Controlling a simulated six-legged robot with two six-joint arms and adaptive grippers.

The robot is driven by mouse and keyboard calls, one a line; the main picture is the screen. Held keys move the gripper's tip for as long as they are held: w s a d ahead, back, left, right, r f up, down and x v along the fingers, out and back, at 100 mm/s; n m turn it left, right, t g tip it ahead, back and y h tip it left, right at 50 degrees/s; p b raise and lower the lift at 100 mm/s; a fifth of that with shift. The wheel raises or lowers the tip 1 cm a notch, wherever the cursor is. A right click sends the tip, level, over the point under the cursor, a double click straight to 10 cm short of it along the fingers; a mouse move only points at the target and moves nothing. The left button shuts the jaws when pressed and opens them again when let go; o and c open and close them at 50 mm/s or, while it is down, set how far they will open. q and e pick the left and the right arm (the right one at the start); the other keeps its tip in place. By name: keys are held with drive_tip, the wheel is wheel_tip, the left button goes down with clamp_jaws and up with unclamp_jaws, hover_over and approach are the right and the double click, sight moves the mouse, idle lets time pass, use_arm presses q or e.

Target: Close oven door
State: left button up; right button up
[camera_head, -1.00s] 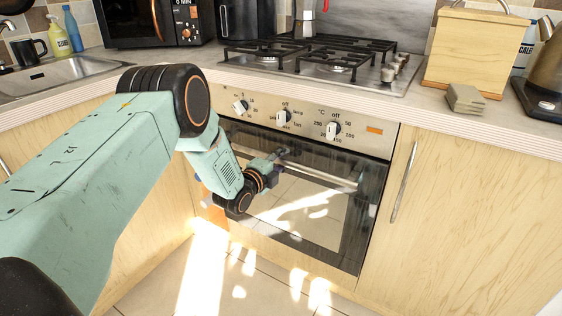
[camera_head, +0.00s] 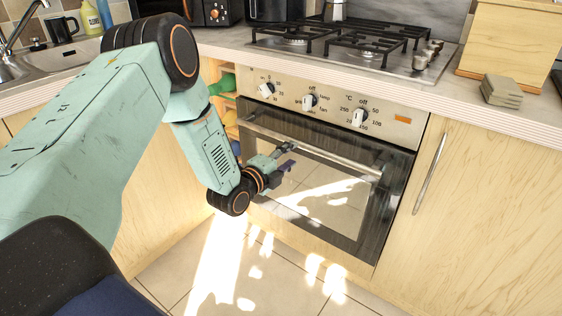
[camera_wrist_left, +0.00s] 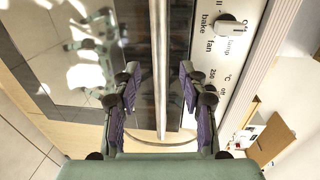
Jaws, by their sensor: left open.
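The oven door (camera_head: 352,205) is dark glass with a metal handle bar (camera_head: 335,157) along its top. It looks upright and flush, or nearly so, under the control panel; I cannot tell whether a small gap is left. My left gripper (camera_head: 285,158) is in front of the door's upper part, close to the handle. In the left wrist view, the fingers of my left gripper (camera_wrist_left: 158,72) are apart, with the handle bar (camera_wrist_left: 160,50) running between them. I cannot tell whether they touch it. My right gripper is not in view.
The control panel (camera_head: 330,108) with several knobs is above the door. The hob (camera_head: 350,45) sits in the worktop above. A cupboard (camera_head: 480,200) with a long handle is on the right. Open shelves (camera_head: 228,105) with bottles are left of the oven. The tiled floor in front is clear.

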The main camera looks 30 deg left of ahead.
use_arm(q)
drive_tip(key=s, duration=0.3)
drive_tip(key=shift+s+a+r, duration=0.1)
drive_tip(key=shift+s+r, duration=0.05)
drive_tip(key=shift+r, duration=0.05)
idle(0.4)
drive_tip(key=s+d+f+n+g+p, duration=0.1)
drive_tip(key=s+d+f+n+g, duration=0.25)
drive_tip(key=s+f+n, duration=0.4)
drive_tip(key=s+d+f+n+g+p, duration=0.1)
drive_tip(key=s+d+f+n+g, duration=0.2)
drive_tip(key=s+f+n+g, duration=0.35)
drive_tip(key=s+d+n+g+p, duration=0.2)
drive_tip(key=s+g, duration=0.1)
drive_tip(key=s, duration=1)
drive_tip(key=s+d+n+g+y+p, duration=0.1)
drive_tip(key=s+d+n+g+p, duration=0.1)
drive_tip(key=s, duration=1.1)
drive_tip(key=shift+s+d+n+g, duration=0.15)
drive_tip(key=shift+d+n+g, duration=0.35)
drive_tip(key=shift+g, duration=0.4)
